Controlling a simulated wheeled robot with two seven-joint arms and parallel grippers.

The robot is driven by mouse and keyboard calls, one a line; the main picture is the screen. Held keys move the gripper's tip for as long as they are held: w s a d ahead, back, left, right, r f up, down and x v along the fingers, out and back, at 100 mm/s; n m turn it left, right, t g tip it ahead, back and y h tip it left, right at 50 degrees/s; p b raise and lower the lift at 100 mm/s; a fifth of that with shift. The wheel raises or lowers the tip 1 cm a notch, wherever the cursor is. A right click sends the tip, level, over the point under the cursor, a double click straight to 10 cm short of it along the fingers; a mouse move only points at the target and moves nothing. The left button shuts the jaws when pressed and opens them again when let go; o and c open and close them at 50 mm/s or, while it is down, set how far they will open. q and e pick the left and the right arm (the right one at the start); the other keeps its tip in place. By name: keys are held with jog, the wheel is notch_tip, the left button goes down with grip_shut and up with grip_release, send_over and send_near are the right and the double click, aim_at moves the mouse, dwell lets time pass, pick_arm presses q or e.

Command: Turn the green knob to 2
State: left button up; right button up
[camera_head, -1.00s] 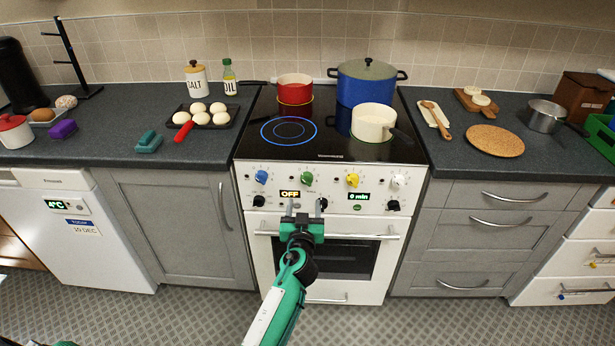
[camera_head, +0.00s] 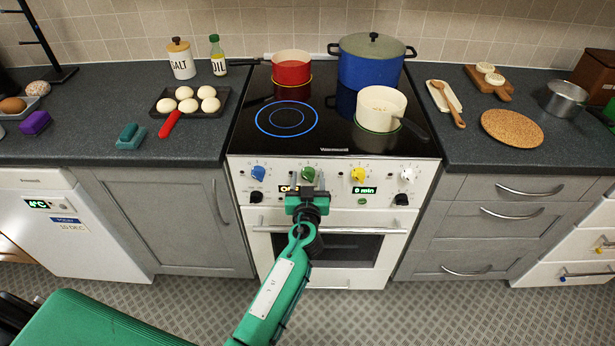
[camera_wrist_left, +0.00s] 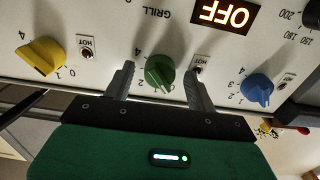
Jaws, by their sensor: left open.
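The green knob (camera_head: 308,174) is on the white stove front, second from the left in the knob row. My left gripper (camera_head: 307,189) is in front of it and partly covers it and the display beside it in the head view. In the left wrist view, which sees the panel upside down, the green knob (camera_wrist_left: 160,72) lies between the two open fingers (camera_wrist_left: 159,72), with a visible gap on each side. The knob's exact setting is hard to read. My right gripper is not in view.
A blue knob (camera_head: 258,173) and a yellow knob (camera_head: 358,174) flank the green one, with a white knob (camera_head: 407,175) further right. The oven handle (camera_head: 370,230) runs below. A red pot (camera_head: 291,68), a blue pot (camera_head: 371,65) and a cream pot (camera_head: 381,105) stand on the hob.

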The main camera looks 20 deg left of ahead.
pick_arm(q)
jog(key=c, duration=1)
